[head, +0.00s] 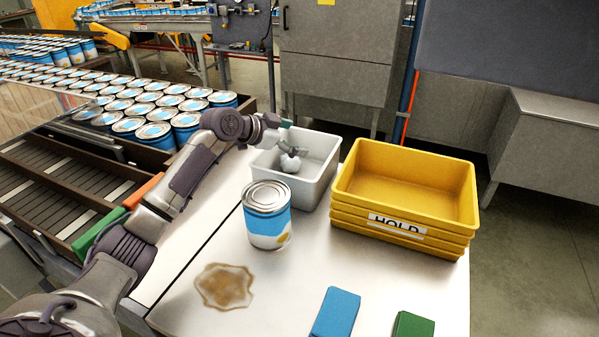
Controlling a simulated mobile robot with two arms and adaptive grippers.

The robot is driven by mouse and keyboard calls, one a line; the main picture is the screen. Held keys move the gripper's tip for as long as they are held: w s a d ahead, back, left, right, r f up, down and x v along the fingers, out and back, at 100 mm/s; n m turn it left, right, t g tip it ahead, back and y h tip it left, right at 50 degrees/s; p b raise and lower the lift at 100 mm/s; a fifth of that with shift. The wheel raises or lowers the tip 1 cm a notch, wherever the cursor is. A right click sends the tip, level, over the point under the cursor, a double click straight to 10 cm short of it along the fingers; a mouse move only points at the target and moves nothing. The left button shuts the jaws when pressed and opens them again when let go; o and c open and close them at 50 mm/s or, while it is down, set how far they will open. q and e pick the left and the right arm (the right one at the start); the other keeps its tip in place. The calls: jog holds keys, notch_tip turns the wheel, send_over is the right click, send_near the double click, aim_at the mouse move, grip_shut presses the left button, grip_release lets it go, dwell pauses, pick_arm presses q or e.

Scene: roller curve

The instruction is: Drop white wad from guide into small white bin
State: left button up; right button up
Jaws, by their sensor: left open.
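The small white bin (323,187) stands at the back of the white table, behind a blue and white can. The white wad (290,163) shows inside the bin's outline, just below my left gripper (290,151). My left gripper is open over the bin, its arm reaching in from the left. I cannot tell whether the wad rests on the bin's floor or is still in the air. The guide by the conveyor is partly hidden behind my left arm. My right gripper is not in view.
The can (267,217) stands close in front of the bin. Stacked yellow HOLD trays (400,235) stand to its right. A brown spill (225,286), a blue block (336,313) and a green block (413,325) lie nearer. Many cans crowd the conveyor at left.

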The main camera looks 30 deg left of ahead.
pick_arm(q)
jog(key=v, duration=1.2)
